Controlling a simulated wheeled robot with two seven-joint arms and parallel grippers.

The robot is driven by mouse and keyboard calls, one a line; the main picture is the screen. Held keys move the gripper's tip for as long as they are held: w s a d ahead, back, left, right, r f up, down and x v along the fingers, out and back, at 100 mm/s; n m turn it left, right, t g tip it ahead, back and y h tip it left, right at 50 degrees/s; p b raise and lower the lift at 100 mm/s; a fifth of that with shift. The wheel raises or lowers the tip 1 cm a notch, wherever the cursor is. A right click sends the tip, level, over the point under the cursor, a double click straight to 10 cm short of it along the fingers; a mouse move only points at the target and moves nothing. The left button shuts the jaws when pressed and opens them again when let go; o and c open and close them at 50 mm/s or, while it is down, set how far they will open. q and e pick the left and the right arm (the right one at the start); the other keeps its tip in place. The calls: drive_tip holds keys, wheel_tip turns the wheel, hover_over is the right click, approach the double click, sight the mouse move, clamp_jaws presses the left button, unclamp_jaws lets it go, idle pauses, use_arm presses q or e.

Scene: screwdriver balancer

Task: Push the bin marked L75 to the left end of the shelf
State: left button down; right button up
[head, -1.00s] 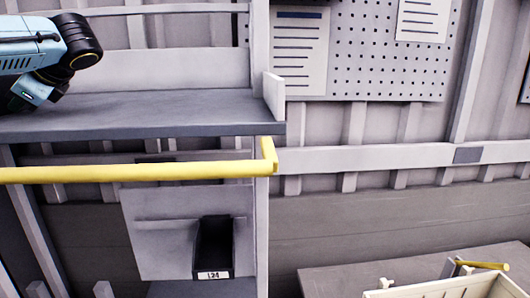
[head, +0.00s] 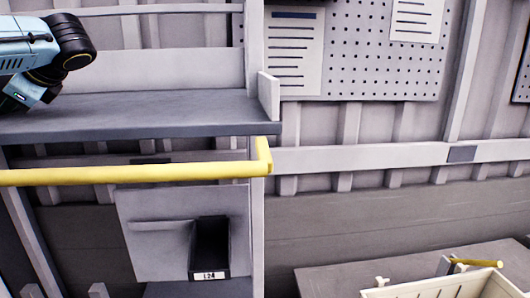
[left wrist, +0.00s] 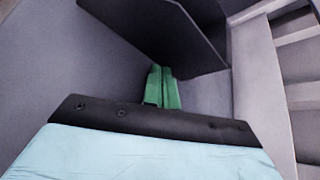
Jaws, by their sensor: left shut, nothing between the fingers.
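No bin marked L75 can be read in either view. In the head view my left arm reaches over the left part of the grey shelf (head: 160,113), and its gripper is out of the picture. In the left wrist view my left gripper (left wrist: 160,72) shows two green fingers closed together with nothing between them. A dark flat panel (left wrist: 165,30), perhaps a bin's side, stands just beyond the fingertips; no label shows on it, and I cannot tell whether they touch. My right gripper is in neither view.
A yellow rail (head: 130,173) runs in front of and below the shelf. An upright end plate (head: 268,97) closes the shelf's right end. A dark bin marked L24 (head: 209,276) sits lower down. A cream crate (head: 440,283) is at the bottom right.

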use_arm(q)
drive_tip(key=shift+a, duration=0.1)
idle(0.5)
drive_tip(key=shift+s+a, duration=0.6)
drive_tip(key=shift+a, duration=3)
drive_tip(key=shift+s+a, duration=0.65)
drive_tip(key=shift+a, duration=3)
drive_tip(key=shift+s+a, duration=0.6)
drive_tip(key=shift+a, duration=3)
drive_tip(key=shift+w+d+r, duration=0.15)
drive_tip(key=shift+d+r, duration=0.4)
drive_tip(key=shift+d, duration=0.25)
drive_tip(key=shift+w+d+r, duration=0.1)
drive_tip(key=shift+d+r, duration=0.4)
drive_tip(key=shift+d, duration=0.25)
